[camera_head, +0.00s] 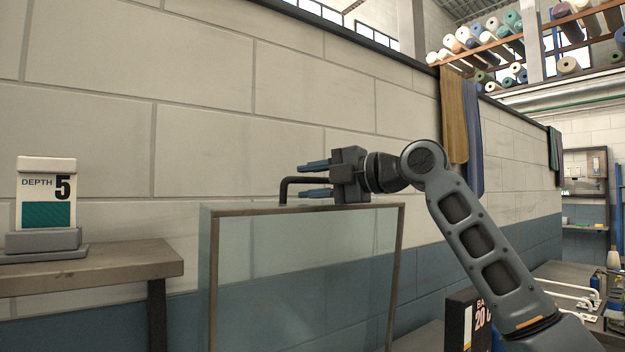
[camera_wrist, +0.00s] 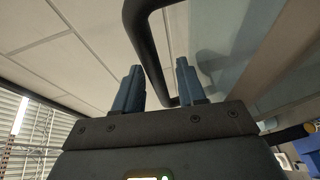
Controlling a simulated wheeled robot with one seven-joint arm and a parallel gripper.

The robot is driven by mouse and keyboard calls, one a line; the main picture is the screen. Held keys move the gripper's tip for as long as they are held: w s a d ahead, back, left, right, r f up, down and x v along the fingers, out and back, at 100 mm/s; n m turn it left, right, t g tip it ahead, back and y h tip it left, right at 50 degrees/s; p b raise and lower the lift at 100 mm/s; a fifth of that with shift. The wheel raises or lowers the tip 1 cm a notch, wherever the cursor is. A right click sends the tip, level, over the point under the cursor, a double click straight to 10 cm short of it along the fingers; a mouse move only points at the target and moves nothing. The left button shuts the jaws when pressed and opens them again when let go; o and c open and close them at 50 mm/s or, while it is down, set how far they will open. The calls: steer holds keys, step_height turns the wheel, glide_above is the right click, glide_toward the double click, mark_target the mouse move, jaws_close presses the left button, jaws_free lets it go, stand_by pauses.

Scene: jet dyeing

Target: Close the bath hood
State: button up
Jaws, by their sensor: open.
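The bath hood (camera_head: 303,211) is a clear panel box with a brown metal frame, and it stands raised in the middle of the head view. A dark bent bar handle (camera_head: 285,185) sits on its top edge. My gripper (camera_head: 308,178) is at this handle, with its blue fingers pointing left, one above and one below the bar's upper run. In the wrist view, the dark handle (camera_wrist: 150,50) passes between the two open fingers (camera_wrist: 158,88). I cannot tell whether either finger touches it. The lower part of the hood is out of frame.
A side table (camera_head: 110,268) at the left bears a sign reading "DEPTH 5" (camera_head: 46,200). A block wall (camera_head: 200,110) stands behind the hood. A dark sign (camera_head: 468,318) stands below my arm. Cloths (camera_head: 455,115) hang on the wall at the right.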

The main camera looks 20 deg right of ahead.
jaws_close()
stand_by(0.6)
